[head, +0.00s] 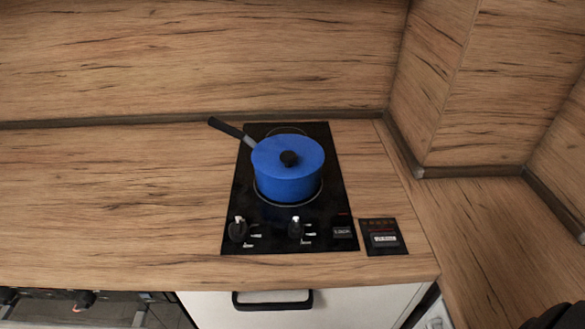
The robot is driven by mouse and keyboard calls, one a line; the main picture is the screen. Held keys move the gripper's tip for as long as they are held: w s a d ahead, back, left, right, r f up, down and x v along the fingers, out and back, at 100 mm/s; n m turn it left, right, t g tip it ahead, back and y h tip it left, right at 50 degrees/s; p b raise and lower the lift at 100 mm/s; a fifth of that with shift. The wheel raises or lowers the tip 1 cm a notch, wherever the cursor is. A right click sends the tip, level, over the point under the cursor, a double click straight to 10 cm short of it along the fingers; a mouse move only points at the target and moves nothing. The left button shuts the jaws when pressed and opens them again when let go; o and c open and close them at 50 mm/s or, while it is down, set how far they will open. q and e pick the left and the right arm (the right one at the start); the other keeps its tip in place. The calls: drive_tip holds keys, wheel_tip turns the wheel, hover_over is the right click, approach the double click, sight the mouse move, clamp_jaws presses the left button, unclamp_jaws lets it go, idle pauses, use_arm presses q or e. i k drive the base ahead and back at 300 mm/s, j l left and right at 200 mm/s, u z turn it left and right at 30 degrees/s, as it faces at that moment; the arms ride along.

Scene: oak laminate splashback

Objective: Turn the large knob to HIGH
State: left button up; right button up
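Two dark knobs with light pointers are at the front of the black cooktop (240,205). The left knob (238,231) looks a little larger than the right knob (296,229). Both pointers appear to point roughly toward the back. Small white labels sit beside each knob, but they are too small to read, so I cannot tell which mark is HIGH. Neither gripper can be made out in the head view, and nothing is touching the knobs.
A blue lidded pot (287,180) stands on the cooktop behind the knobs, its dark handle (228,129) pointing back left. A small black panel (383,237) lies right of the cooktop. The wooden counter (110,200) is clear at left. A dark shape (555,318) fills the bottom right corner.

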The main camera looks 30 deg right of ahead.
sight(239, 232)
drive_tip(key=j+z, duration=0.25)
drive_tip(key=z, duration=0.2)
drive_tip(key=i+j+z, duration=0.1)
drive_tip(key=j+z, duration=0.15)
drive_tip(key=z, duration=0.25)
drive_tip(key=j+z, duration=0.25)
drive_tip(key=z, duration=0.2)
